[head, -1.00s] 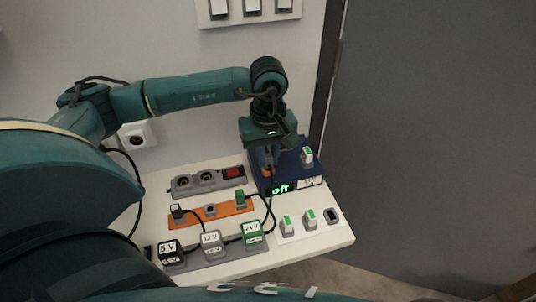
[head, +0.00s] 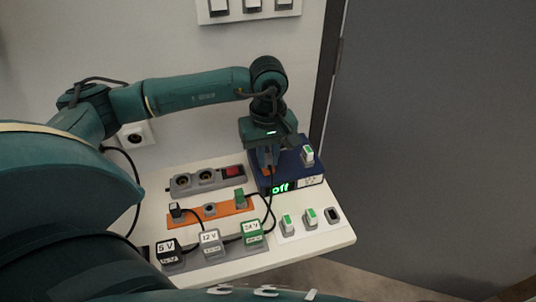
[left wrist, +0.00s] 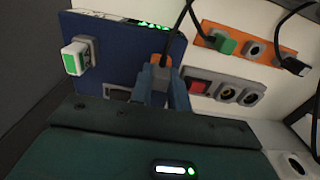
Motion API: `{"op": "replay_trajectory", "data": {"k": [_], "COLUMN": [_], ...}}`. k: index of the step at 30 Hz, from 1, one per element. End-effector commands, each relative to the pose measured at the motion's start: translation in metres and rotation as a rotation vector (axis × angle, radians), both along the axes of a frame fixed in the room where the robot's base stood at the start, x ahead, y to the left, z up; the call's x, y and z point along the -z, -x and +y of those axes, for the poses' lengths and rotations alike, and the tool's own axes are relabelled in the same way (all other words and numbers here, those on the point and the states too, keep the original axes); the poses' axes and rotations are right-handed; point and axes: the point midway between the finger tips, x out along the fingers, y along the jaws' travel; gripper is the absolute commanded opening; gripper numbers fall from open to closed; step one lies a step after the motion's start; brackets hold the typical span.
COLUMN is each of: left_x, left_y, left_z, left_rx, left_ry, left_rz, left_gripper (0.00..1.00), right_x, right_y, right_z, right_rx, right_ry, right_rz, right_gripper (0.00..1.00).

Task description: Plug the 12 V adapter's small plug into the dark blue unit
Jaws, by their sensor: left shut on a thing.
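The dark blue unit (head: 312,171) stands at the back right of the white table, with a green "off" display on its front. My left gripper (head: 268,160) points down over its left part and is shut on the small plug (left wrist: 161,73). A dark cable runs from the plug. The fingers hide most of the plug, so I cannot tell whether it is seated in the unit. The unit also fills the upper left of the left wrist view (left wrist: 105,60). The grey 12 V adapter (head: 210,242) stands between the black 5 V (head: 169,251) and green 24 V (head: 251,233) adapters. My right gripper is not in view.
An orange strip (head: 224,210) holds a black plug, an empty middle socket and a green plug (head: 240,199). A grey power strip with a red switch (head: 232,171) lies behind it. A green-and-white piece (head: 307,155) stands on the unit. A white panel (head: 298,227) is in front.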

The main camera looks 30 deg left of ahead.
Motion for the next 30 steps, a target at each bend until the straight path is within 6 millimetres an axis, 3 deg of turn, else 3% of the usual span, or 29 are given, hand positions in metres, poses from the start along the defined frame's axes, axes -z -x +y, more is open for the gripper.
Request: {"op": "replay_trajectory", "data": {"k": [3,4,12,23,25,30], "left_x": [0.0,0.0,0.0,0.0,0.0,-0.039], "left_y": [0.0,0.0,0.0,0.0,0.0,-0.002], "left_z": [0.0,0.0,0.0,0.0,0.0,0.0], "left_rx": [0.0,0.0,0.0,0.0,0.0,0.0], "left_ry": [0.0,0.0,0.0,0.0,0.0,0.001], "left_rz": [0.0,0.0,0.0,0.0,0.0,-0.007], "left_gripper": [0.0,0.2,0.42,0.43,0.43,0.43], "right_x": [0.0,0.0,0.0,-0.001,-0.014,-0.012], "right_y": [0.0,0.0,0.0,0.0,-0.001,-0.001], "right_z": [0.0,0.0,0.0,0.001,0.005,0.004], "right_rx": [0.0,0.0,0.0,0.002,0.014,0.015], "right_ry": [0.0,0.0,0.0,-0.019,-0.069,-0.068], "right_rz": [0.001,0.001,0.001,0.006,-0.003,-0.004], "right_gripper": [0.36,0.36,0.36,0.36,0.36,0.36]}}
